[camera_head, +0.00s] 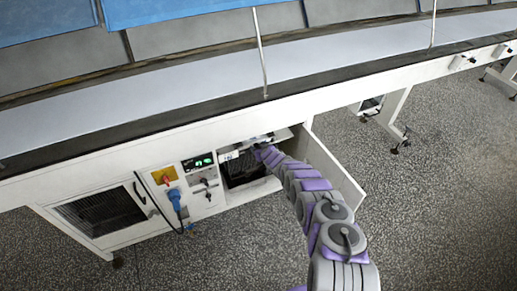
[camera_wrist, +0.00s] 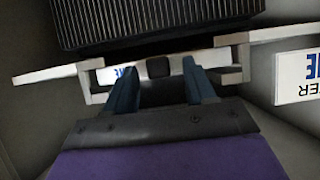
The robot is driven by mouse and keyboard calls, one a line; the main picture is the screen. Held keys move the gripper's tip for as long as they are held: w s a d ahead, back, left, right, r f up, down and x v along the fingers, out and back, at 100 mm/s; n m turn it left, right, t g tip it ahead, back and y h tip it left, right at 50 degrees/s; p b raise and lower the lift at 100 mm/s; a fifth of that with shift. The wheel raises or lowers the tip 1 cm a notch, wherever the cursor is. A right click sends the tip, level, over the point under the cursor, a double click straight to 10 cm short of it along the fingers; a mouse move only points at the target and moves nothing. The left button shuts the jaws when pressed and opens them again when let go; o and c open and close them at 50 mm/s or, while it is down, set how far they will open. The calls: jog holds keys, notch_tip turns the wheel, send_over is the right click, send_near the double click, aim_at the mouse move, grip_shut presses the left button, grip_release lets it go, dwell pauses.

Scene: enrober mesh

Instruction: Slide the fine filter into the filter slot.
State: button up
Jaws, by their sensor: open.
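In the wrist view, my gripper (camera_wrist: 159,75) is open, its two dark blue fingers apart at a pale frame with a handle-like bracket (camera_wrist: 238,60). A small dark block shows between the fingertips; I cannot tell whether they touch it. The frame carries a partly hidden label with blue letters and may be the fine filter, but I cannot tell for sure. A black ribbed block lies just beyond it. In the head view, my gripper is inside the open cabinet (camera_head: 228,157) and hard to make out. The filter slot cannot be told apart.
A white label plate (camera_wrist: 298,77) with upside-down blue and black letters is at right in the wrist view. In the head view, the cabinet door (camera_head: 335,168) stands open right of my arm. A control panel (camera_head: 199,163) and blue plug (camera_head: 175,199) are on the left.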

jog(key=p+v, duration=0.8)
jog(key=v, duration=0.9)
dwell(0.5)
jog(key=shift+s+d, duration=0.1)
jog(key=shift+d, duration=0.05)
